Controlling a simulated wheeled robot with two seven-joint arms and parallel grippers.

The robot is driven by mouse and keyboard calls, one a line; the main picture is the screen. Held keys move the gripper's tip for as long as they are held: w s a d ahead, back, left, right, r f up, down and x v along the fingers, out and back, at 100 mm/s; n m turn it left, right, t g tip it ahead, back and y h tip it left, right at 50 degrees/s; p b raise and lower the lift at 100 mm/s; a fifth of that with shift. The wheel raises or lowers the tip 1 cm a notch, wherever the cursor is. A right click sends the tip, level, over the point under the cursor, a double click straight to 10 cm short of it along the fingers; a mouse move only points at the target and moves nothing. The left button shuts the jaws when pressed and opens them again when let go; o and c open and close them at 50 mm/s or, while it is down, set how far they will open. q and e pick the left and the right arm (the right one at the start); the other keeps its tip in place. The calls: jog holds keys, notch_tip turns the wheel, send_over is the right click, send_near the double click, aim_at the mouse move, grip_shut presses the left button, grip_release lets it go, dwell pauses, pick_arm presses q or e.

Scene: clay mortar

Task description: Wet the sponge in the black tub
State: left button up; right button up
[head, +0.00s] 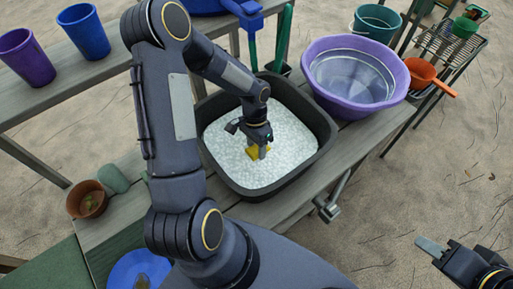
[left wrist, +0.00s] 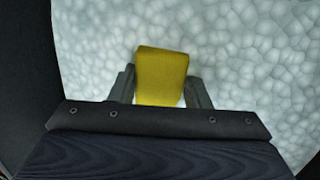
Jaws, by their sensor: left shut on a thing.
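The black tub (head: 331,133) stands on the grey wooden bench and holds a whitish, foamy-looking fill (head: 290,150). The yellow sponge (head: 252,153) is inside the tub, at or just above the surface of the fill; I cannot tell if it dips in. My left gripper (head: 259,150) points down into the tub and is shut on the sponge. In the left wrist view the sponge (left wrist: 162,76) sits between both fingers with the foamy fill behind it. My right gripper (head: 432,247) is at the lower right, over the sandy ground, away from the tub; its finger opening is unclear.
A purple basin (head: 315,98) stands right of the tub. Green and blue handled tools (head: 284,40) stand behind it. Purple and blue cups (head: 82,31) are on the back left shelf. A brown pot (head: 87,199) and blue plate (head: 140,270) are front left. An orange pan (head: 420,73) lies right.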

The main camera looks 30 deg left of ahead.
pick_arm(q)
jog(key=shift+r, duration=0.1)
dwell(0.4)
notch_tip(320, 180, up, 16)
jog(key=p, duration=1.1)
jog(key=shift+r, duration=0.2)
dwell(0.3)
